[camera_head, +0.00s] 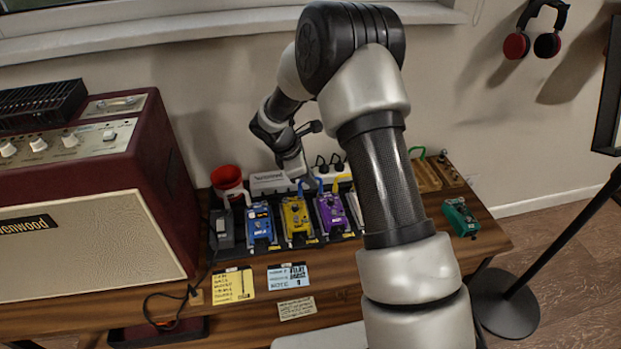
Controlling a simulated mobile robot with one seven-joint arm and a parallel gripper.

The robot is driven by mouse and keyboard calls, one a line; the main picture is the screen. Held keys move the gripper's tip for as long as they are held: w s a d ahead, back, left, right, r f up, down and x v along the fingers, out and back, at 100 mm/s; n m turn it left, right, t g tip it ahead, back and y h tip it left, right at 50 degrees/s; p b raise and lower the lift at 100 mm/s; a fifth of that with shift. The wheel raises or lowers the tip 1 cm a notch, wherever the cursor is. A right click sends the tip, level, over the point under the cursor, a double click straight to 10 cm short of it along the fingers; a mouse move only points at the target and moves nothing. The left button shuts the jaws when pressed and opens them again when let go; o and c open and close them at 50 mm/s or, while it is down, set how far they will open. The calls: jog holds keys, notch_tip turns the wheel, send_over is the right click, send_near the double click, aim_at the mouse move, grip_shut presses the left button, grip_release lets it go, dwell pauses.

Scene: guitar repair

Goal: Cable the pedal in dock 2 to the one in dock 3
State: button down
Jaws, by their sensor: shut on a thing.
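A blue pedal (259,224), a yellow pedal (296,216) and a purple pedal (331,213) stand side by side on the dark pedalboard (311,241). The dock numbers are too small to read. A short blue patch cable (312,179) arcs behind the yellow and purple pedals. My gripper (296,178) points down behind the yellow pedal, shut on the left end of the blue cable. Whether the plugs at the cable's ends sit in jacks cannot be told. A yellow cable (343,178) shows behind the purple pedal, partly hidden by my arm.
A large red amplifier (80,240) stands on the left. A red cup (227,179) and a white power strip (268,182) are behind the pedals. A green pedal (460,217) and a wooden tray (425,178) are on the right. Paper notes (233,286) hang at the front.

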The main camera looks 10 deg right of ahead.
jog(key=shift+f, duration=0.2)
jog(key=c, duration=1.4)
grip_release()
jog(key=shift+r+p, duration=3.05)
jog(key=shift+r, duration=0.95)
